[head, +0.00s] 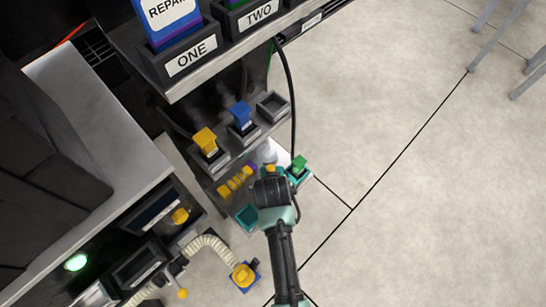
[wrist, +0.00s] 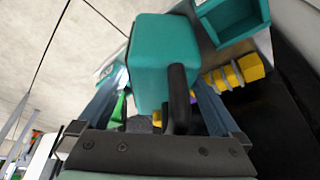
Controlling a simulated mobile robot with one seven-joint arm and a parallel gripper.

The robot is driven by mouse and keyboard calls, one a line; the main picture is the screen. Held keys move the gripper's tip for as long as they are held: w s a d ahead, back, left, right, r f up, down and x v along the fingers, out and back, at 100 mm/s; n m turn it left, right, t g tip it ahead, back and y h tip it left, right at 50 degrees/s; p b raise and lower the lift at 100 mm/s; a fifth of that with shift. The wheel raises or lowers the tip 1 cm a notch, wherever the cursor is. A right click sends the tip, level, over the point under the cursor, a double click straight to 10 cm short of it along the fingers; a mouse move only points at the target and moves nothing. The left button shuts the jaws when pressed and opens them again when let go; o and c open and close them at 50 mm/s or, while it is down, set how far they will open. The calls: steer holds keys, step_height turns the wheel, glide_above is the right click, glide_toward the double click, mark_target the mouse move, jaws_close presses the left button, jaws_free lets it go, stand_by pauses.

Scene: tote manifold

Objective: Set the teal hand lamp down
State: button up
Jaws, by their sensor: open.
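The teal hand lamp (wrist: 163,62) is a teal block with a black handle (wrist: 178,95), large in the wrist view. It stands between the two fingers of my gripper (wrist: 160,88). The fingers are apart, one on each side of the handle; I cannot tell whether either touches it. In the head view my gripper (head: 268,180) is over the low end of the shelf unit and hides most or all of the lamp. What the lamp rests on is hidden.
An open teal holder (head: 247,217) is left of my gripper; it also shows in the wrist view (wrist: 232,20). A yellow ridged piece (head: 236,180) lies near it. A green-topped piece (head: 299,163) stands to the right. A black cable (head: 290,90) hangs behind. Open floor (head: 400,200) lies right.

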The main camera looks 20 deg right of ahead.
steer(key=p+v, duration=0.5)
steer(key=v, duration=0.7)
steer(key=shift+r, duration=0.4)
steer(key=shift+w, duration=0.1)
